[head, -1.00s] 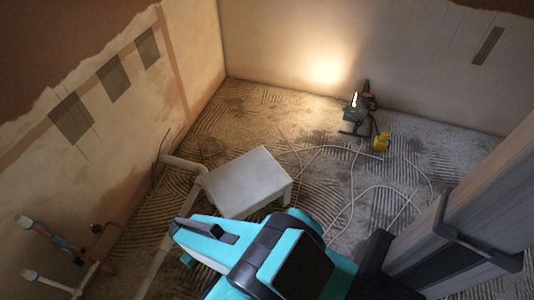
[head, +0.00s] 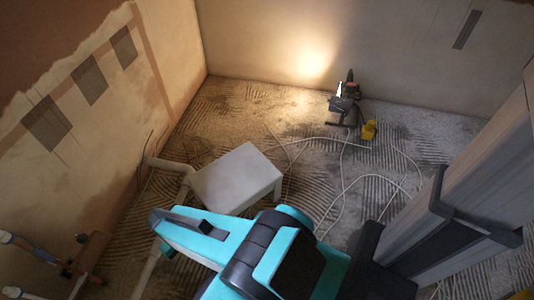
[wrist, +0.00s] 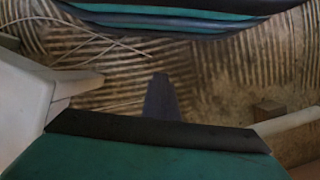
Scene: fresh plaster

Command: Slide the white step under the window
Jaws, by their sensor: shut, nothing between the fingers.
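The white step (head: 237,178) stands on the ridged floor in the middle of the head view, its pale top bare. Its left corner is close to a white pipe; I cannot tell whether they touch. In the wrist view part of the step (wrist: 25,105) shows at the left edge. My gripper (wrist: 160,85) shows in the wrist view as a dark narrow tip, shut and empty, over the floor to the right of the step and apart from it. No window is in view.
A lit work lamp (head: 343,104) and a yellow object (head: 368,130) stand near the back wall. Loose pale cables (head: 343,190) cross the floor right of the step. Back-left floor looks clear.

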